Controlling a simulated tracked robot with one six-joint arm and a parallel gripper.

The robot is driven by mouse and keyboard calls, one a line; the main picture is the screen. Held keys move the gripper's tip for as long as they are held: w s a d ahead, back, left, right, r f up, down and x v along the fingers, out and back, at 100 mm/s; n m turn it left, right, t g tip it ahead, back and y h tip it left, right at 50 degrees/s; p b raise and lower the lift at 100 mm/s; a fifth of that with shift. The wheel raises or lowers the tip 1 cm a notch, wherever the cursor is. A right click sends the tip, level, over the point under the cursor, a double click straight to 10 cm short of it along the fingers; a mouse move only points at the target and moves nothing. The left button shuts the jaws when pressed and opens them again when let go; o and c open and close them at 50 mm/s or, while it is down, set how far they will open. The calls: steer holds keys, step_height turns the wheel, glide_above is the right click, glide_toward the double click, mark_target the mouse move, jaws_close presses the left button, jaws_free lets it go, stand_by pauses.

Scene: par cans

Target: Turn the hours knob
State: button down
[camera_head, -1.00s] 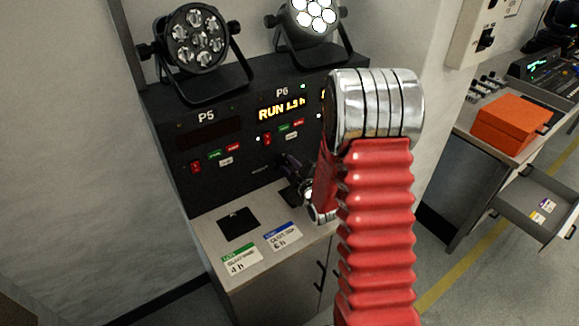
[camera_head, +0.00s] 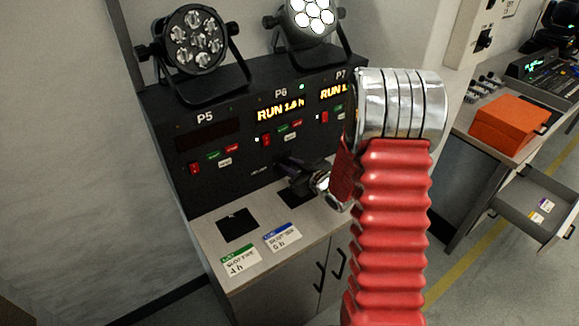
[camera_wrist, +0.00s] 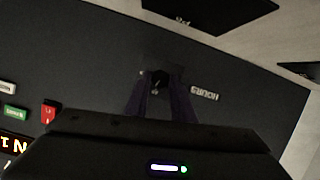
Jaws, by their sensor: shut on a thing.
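The hours knob (camera_wrist: 160,78) is a small dark knob on the black panel, beside the upside-down HOURS label (camera_wrist: 204,93) in the wrist view. My gripper (camera_wrist: 160,88) is shut on it, one dark finger on each side. In the head view my gripper (camera_head: 283,163) reaches the panel below the P6 controls and hides the knob. The P6 display (camera_head: 281,109) is lit and reads about RUN 1.6 h.
P5's display (camera_head: 208,137) is dark; P7's display (camera_head: 334,92) is lit and partly hidden by my arm. Red, green and white buttons line the panel. Two lamps (camera_head: 194,40) stand on top. Cards (camera_head: 283,237) and a black pad (camera_head: 237,225) lie on the counter.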

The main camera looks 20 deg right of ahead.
steer(key=m+y, duration=0.2)
steer(key=m, duration=0.2)
steer(key=shift+d+f+m+y, duration=0.25)
steer(key=shift+m+y, duration=0.15)
steer(key=m+y, duration=0.1)
steer(key=m, duration=0.1)
steer(key=m+y, duration=0.1)
steer(key=m, duration=0.2)
steer(key=shift+d+f, duration=0.2)
stand_by(0.4)
steer(key=c, duration=1.5)
jaws_free()
steer(key=shift+r, duration=0.1)
steer(key=v, duration=1.3)
steer(key=shift+s+d+f, duration=0.2)
steer(key=shift+s+f, duration=0.1)
steer(key=shift+s, duration=0.05)
